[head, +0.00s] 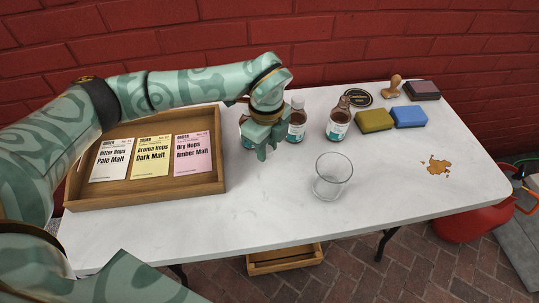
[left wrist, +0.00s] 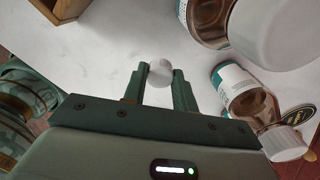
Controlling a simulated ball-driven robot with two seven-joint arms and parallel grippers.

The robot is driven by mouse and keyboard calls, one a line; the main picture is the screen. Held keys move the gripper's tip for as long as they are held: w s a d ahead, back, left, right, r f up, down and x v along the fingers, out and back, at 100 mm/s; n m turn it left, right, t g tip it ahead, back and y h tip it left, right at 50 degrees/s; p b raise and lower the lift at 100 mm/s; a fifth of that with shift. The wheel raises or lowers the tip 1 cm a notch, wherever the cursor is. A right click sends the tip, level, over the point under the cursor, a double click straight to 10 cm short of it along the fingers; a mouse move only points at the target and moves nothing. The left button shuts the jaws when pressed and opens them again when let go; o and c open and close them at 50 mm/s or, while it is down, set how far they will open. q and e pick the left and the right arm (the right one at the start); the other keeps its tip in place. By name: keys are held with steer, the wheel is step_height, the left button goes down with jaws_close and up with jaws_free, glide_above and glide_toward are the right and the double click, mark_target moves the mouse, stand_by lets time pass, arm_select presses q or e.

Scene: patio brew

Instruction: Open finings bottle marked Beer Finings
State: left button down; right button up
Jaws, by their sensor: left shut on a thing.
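My left gripper (head: 264,146) is shut on a small white cap (left wrist: 160,72), which sits between its fingertips in the left wrist view. No bottle shows under the cap there, only pale tabletop. In the head view, a brown bottle (head: 297,125) with a white cap stands just right of the gripper. Another brown bottle (head: 339,124) stands further right; its top looks brown, with no white cap clearly visible. A third bottle (head: 243,116) is mostly hidden behind the gripper. Their labels are too small to read. My right gripper is not in view.
A wooden tray (head: 222,160) with hop and malt packets is at the left. An empty glass (head: 332,178) stands in front. Yellow (head: 374,120) and blue (head: 409,117) sponges, a stamp (head: 391,88) and a coaster (head: 355,98) are behind.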

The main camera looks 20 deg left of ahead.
mark_target(268, 147)
arm_select(q)
steer(key=shift+w+f, duration=0.2)
steer(key=shift+f, duration=0.05)
steer(key=c, duration=2.2)
jaws_free()
steer(key=f, duration=0.1)
steer(key=f+b, duration=0.2)
steer(key=f, duration=0.1)
steer(key=shift+w+a, duration=0.2)
steer(key=shift+w, duration=0.05)
steer(key=shift+r, duration=0.25)
steer(key=c, duration=1.1)
jaws_free()
steer(key=shift+f, duration=0.15)
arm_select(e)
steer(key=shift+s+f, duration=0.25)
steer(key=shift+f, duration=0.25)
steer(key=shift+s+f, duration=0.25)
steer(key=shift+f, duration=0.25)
arm_select(q)
step_height(268, 147, up, 11)
steer(key=p, duration=0.4)
steer(key=shift+r, duration=0.2)
steer(key=shift+r+p, duration=0.3)
steer(key=shift+r, duration=0.2)
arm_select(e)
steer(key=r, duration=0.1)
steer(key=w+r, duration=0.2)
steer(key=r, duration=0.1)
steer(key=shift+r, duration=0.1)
